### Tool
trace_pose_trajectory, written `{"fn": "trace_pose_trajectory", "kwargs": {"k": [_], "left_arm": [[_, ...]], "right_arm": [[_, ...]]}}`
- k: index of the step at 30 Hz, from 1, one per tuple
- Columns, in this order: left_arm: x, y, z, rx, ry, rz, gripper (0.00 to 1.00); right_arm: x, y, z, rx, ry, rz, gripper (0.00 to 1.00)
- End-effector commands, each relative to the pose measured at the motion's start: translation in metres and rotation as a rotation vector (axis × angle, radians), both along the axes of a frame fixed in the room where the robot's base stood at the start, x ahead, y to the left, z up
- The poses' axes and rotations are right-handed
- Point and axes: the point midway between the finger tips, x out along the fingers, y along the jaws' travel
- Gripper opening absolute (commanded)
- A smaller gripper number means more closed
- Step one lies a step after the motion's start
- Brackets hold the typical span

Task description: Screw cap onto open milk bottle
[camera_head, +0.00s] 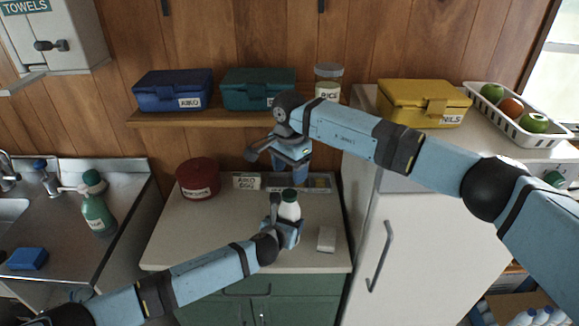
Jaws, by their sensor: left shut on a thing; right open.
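The white milk bottle (289,211) stands upright at the middle of the counter. My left gripper (287,226) is shut on it from the front, covering its lower part. No separate cap can be made out. My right gripper (283,160) is open above and behind the bottle, apart from it, in front of the back of the counter.
A red round tin (198,179), a label card (246,181) and a shallow tray (320,183) line the counter's back. A small pale block (326,239) lies right of the bottle. The shelf (180,119) above holds boxes and a rice jar (328,82). The fridge (420,230) stands at right.

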Motion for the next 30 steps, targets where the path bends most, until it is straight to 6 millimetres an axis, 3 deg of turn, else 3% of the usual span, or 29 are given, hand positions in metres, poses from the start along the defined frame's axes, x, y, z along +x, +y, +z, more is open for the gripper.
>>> {"fn": "trace_pose_trajectory", "kwargs": {"k": [12, 18, 26, 30], "left_arm": [[0.0, 0.0, 0.0, 0.0, 0.0, 0.0, 0.0], [0.0, 0.0, 0.0, 0.0, 0.001, 0.0, 0.0], [0.0, 0.0, 0.0, 0.0, 0.0, 0.0, 0.0], [0.0, 0.0, 0.0, 0.0, 0.0, 0.0, 0.0]], "right_arm": [[-0.001, 0.0, -0.061, 0.0, 0.003, -0.001, 0.62], [0.0, 0.0, -0.072, 0.0, 0.0, -0.002, 0.62], [0.0, 0.0, -0.073, 0.0, 0.0, -0.001, 0.62], [0.0, 0.0, -0.073, 0.0, 0.0, -0.001, 0.32]]}}
